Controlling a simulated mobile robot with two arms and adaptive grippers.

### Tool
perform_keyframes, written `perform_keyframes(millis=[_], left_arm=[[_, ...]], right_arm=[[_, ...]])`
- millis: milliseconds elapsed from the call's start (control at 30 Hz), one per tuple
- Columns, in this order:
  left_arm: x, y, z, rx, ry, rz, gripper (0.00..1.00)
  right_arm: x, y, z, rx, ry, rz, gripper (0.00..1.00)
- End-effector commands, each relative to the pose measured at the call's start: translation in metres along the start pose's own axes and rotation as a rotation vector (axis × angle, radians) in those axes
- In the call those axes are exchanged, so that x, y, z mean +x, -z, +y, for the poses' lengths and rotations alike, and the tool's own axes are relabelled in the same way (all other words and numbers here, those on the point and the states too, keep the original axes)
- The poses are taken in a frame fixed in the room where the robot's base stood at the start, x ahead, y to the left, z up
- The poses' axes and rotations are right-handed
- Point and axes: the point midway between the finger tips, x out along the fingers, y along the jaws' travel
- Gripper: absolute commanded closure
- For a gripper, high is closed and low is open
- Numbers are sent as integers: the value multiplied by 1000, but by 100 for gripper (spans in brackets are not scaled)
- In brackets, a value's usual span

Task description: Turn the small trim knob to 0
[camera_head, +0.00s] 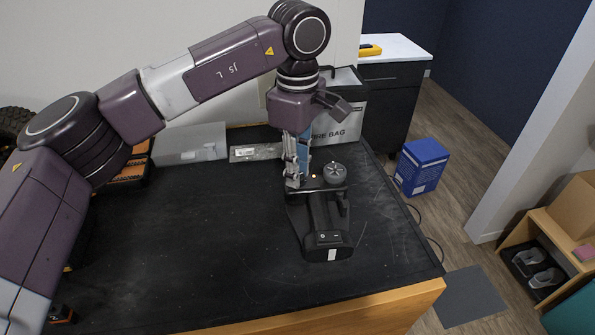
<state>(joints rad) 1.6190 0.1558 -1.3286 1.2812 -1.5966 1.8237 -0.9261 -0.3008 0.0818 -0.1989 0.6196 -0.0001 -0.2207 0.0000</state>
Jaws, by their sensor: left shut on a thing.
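A black hand-held transmitter (317,215) stands on the dark table mat, with a broad base toward me and a round grey wheel (335,173) at its upper right. A small orange light shows beside the wheel. My left gripper (292,180) reaches down from above at the transmitter's upper left edge, left of the wheel. Its fingers are shut at the place of the small trim knob, which the fingertips hide. The knob's setting and any 0 mark cannot be read. My right gripper is not in view.
The black mat (190,240) is mostly clear left of the transmitter. A grey case (190,143) and a clear packet (255,152) lie at the back. A fire bag (340,118) stands behind the gripper. A blue box (421,167) is on the floor, right of the table.

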Motion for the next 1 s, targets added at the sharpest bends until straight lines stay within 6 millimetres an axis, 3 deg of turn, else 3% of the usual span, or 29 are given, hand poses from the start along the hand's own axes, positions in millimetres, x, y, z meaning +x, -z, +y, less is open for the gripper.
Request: perform_keyframes(millis=[400, 1000], left_arm=[[2, 0, 0, -388, -1, 1, 100], [0, 0, 0, -886, -1, 0, 100]], right_arm=[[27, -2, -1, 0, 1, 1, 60], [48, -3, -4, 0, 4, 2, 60]])
